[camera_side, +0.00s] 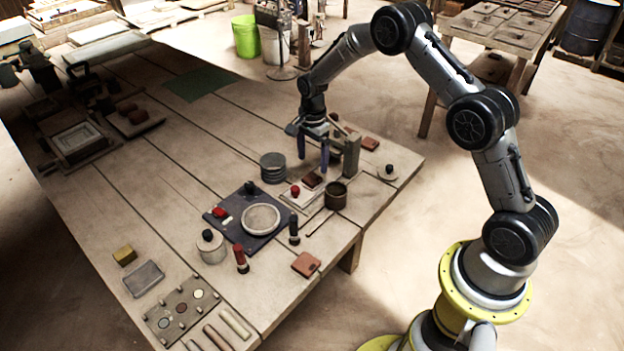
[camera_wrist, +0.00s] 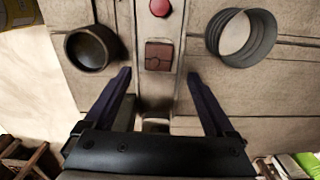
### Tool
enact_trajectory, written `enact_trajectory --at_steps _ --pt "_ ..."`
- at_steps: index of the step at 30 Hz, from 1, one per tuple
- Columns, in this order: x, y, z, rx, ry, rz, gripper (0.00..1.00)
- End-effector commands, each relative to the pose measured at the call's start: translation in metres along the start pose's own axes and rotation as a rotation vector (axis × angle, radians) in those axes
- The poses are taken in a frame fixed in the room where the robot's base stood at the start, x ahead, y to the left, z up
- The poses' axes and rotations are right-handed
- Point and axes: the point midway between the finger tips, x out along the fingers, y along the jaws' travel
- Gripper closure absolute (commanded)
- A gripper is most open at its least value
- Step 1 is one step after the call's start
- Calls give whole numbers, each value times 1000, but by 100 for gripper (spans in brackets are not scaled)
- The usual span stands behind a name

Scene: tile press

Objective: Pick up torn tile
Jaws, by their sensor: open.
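A small reddish-brown tile (camera_side: 312,180) lies on a narrow pale board (camera_side: 291,199) near the table's right side. The exact height gap is hard to tell.
A red knob (camera_side: 295,190) sits on the same board. A dark round cup (camera_side: 336,196) and a grey ribbed cylinder (camera_side: 273,168) stand close on either side. A grey upright block (camera_side: 351,156) stands behind. Other tiles lie at the front (camera_side: 306,264) and back right (camera_side: 370,143).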

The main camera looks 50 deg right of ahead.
Motion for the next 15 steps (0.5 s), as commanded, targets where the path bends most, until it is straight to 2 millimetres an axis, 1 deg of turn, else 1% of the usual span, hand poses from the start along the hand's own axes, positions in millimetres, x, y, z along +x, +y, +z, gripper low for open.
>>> enact_trajectory --at_steps 5,12,15 --pt "12 1 0 0 0 1 10" --pt "46 3 0 0 0 2 10" --pt "53 3 0 0 0 -1 10"
